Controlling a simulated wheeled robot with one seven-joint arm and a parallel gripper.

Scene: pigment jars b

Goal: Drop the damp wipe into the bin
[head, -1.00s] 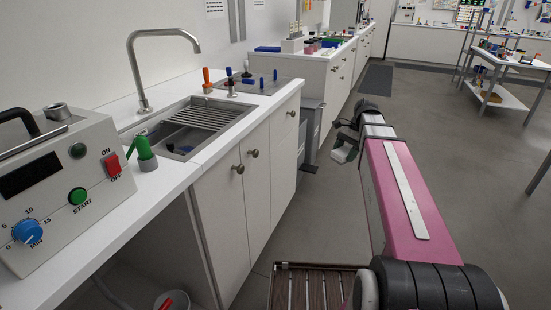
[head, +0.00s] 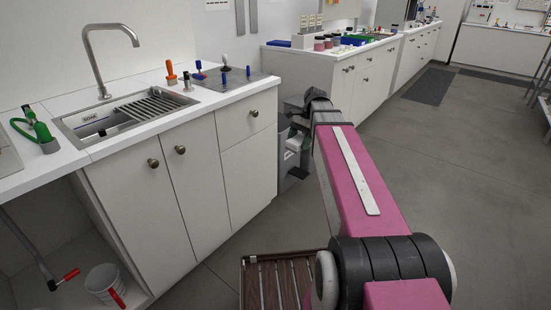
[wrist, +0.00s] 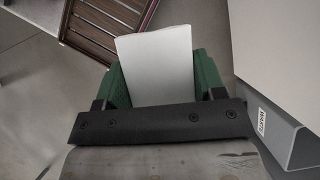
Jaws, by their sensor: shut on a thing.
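My gripper (wrist: 160,88) has green fingers and is shut on a pale, flat wipe (wrist: 158,65), which fills the space between them in the wrist view. In the head view my gripper (head: 297,132) is at the far end of my pink arm, and much of it is hidden by the arm. The grey bin (head: 290,168) stands on the floor just past the end of the sink cabinets, partly behind my gripper. In the wrist view the bin (wrist: 280,128), with a white label, is to the right of the wipe. Its opening is not clearly visible.
The sink counter (head: 208,103) with its cabinets runs along the left. A second counter (head: 330,52) with jars stands beyond the bin. A white bucket (head: 104,283) sits under the left counter. The floor (head: 430,170) to the right is clear.

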